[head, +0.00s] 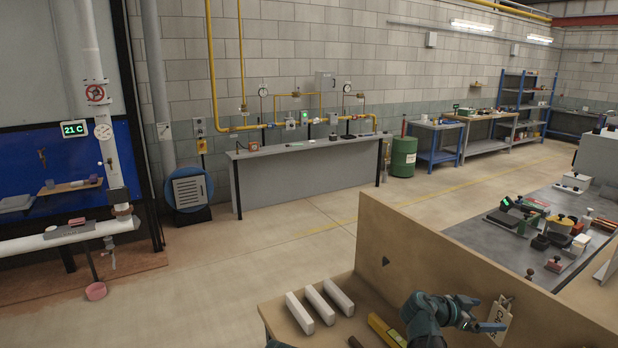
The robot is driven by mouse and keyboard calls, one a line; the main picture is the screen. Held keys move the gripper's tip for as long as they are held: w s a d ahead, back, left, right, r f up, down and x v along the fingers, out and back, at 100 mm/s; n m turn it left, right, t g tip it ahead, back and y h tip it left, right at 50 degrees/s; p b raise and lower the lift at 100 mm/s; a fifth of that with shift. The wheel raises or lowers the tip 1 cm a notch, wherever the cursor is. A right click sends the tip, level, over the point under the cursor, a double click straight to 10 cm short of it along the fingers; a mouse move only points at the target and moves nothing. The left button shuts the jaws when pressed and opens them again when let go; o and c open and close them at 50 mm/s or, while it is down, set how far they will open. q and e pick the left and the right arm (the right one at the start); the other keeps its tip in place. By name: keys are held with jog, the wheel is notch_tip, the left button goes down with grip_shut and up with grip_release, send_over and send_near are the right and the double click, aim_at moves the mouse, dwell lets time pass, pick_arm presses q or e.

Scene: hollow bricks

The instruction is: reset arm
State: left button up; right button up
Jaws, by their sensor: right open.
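My right gripper (490,313) is at the lower right of the head view, open, above the wooden bench (275,319) and near its upright board. A pale tag (499,324) with dark lettering shows right behind its fingers; I cannot tell whether they touch it. Three pale, long bars lie side by side on the bench to the left of the gripper: a left one (299,313), a middle one (320,305) and a right one (339,297). My left gripper is not in view.
A yellow object (387,330) lies between the bars and my right arm. The tan upright board (440,255) bounds the bench at the back right. Behind it stands a grey table (480,235) crowded with small items. Open floor (250,255) lies beyond the bench.

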jog(key=p+v, duration=0.2)
jog(key=v, duration=0.6)
jog(key=b+x, duration=0.5)
jog(key=x, duration=1)
jog(key=shift+f, duration=0.1)
jog(key=shift+s+a+r+p, duration=0.35)
jog(key=shift+a+r+p, duration=0.35)
jog(key=shift+r+p, duration=0.15)
send_near(499, 315)
jog(key=shift+s+d+f, duration=0.25)
jog(key=shift+s+f, duration=0.15)
jog(key=shift+s, duration=0.2)
jog(key=shift+s+d+f, duration=0.3)
jog(key=shift+s+f, duration=0.15)
jog(key=shift+s, duration=0.2)
